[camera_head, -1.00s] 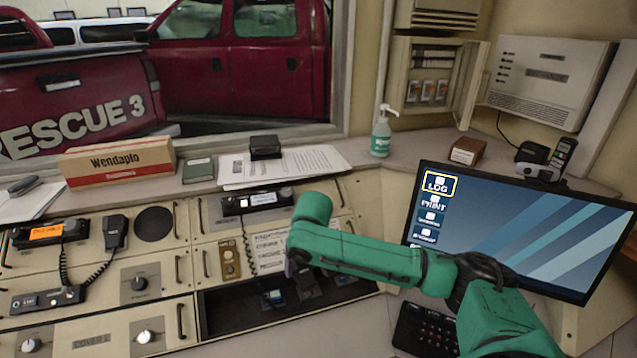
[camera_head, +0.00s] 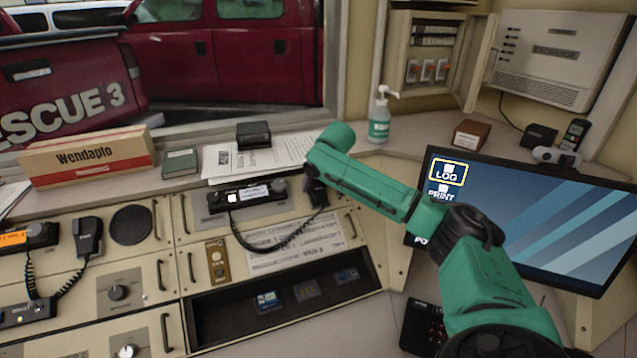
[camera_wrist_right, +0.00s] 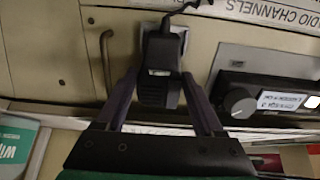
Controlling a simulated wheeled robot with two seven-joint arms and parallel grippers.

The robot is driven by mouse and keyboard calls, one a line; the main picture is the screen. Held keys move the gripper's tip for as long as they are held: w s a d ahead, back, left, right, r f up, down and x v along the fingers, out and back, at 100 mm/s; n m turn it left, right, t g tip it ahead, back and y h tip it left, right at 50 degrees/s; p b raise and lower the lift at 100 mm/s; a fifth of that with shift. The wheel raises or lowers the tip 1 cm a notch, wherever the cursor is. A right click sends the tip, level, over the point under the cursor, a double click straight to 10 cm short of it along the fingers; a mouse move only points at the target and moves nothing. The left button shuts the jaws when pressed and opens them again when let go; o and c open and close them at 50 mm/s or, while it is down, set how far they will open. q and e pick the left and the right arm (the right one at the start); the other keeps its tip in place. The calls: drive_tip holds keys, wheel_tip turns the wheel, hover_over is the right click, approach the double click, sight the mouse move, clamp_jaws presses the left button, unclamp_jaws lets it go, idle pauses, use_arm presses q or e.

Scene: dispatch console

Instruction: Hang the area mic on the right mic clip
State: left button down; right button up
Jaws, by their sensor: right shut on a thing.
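The area mic (camera_wrist_right: 159,72) is a black hand mic, upside down in the right wrist view, with its cord at the top. In the head view it (camera_head: 319,194) is small and partly hidden by my arm; a coiled cord (camera_head: 285,244) links it to the radio (camera_head: 246,198). My right gripper (camera_wrist_right: 160,85) is shut on the mic, one finger on each side; in the head view the gripper (camera_head: 314,184) is mostly hidden. A pale plate (camera_wrist_right: 150,28) shows behind the mic by the panel. The clip itself is hidden, and I cannot tell whether the mic touches it. My left gripper is out of view.
Another mic (camera_head: 88,236) hangs at the left. A dark open recess (camera_head: 225,318) with several small items lies below. The monitor (camera_head: 560,235) stands close to my right arm. Papers (camera_head: 215,160) and a black box (camera_head: 254,134) lie on the ledge above.

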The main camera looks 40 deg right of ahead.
drive_tip(key=shift+s, duration=0.1)
drive_tip(key=o, duration=1.5)
drive_tip(key=shift+o, duration=0.2)
drive_tip(key=b+v, duration=0.1)
drive_tip(key=v, duration=1.3)
drive_tip(key=shift+r, duration=0.2)
drive_tip(key=shift+s+a, duration=0.1)
